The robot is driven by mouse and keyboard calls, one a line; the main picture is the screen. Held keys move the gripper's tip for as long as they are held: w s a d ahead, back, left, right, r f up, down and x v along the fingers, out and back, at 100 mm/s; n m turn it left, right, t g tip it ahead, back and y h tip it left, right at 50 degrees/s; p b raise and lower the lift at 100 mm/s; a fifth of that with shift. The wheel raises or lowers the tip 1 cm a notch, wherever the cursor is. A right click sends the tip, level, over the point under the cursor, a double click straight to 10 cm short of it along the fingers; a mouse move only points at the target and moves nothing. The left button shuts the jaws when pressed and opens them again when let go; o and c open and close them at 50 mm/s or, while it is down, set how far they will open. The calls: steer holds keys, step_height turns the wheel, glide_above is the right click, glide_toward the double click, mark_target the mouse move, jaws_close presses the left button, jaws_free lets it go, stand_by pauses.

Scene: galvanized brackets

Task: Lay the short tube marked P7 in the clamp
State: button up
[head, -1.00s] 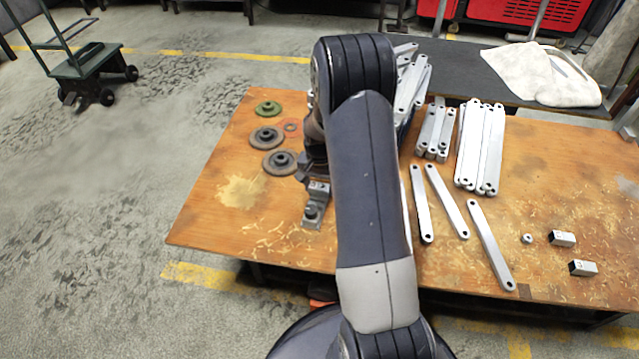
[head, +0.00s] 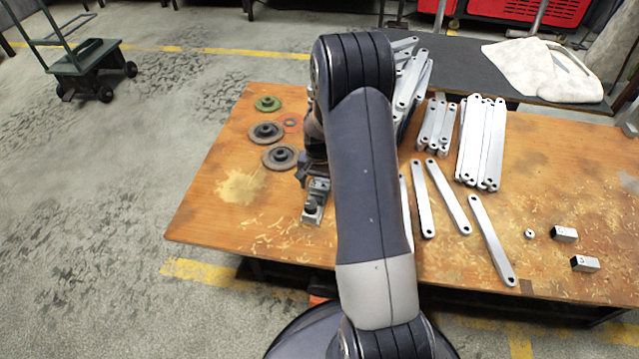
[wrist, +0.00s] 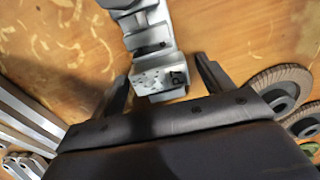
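The grey metal clamp (head: 314,203) stands on the wooden table at the left of my arm. In the wrist view the clamp (wrist: 148,35) runs up from the middle to the top edge. A grey block-like piece (wrist: 160,82) with small dots and a dark mark sits at its near end; I cannot read the mark fully or tell whether it is the P7 tube. My gripper (wrist: 163,70) is open, one finger on each side of this piece, with gaps showing. In the head view my arm hides most of the gripper. Two short square tubes (head: 564,234) (head: 585,264) lie at the right; their marks are unreadable.
Dark discs (head: 280,157) lie behind the clamp at left. Long flat bars (head: 484,145) are stacked at the back, and several lie loose (head: 491,240) right of my arm. A small ring (head: 529,233) lies near the tubes. The table's front left is clear.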

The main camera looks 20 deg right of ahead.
steer(key=shift+o, duration=0.3)
step_height(320, 180, up, 11)
steer(key=p, duration=0.3)
steer(key=shift+f, duration=0.2)
step_height(320, 180, down, 11)
steer(key=b, duration=0.3)
steer(key=shift+r+p, duration=1.05)
steer(key=shift+r, duration=0.65)
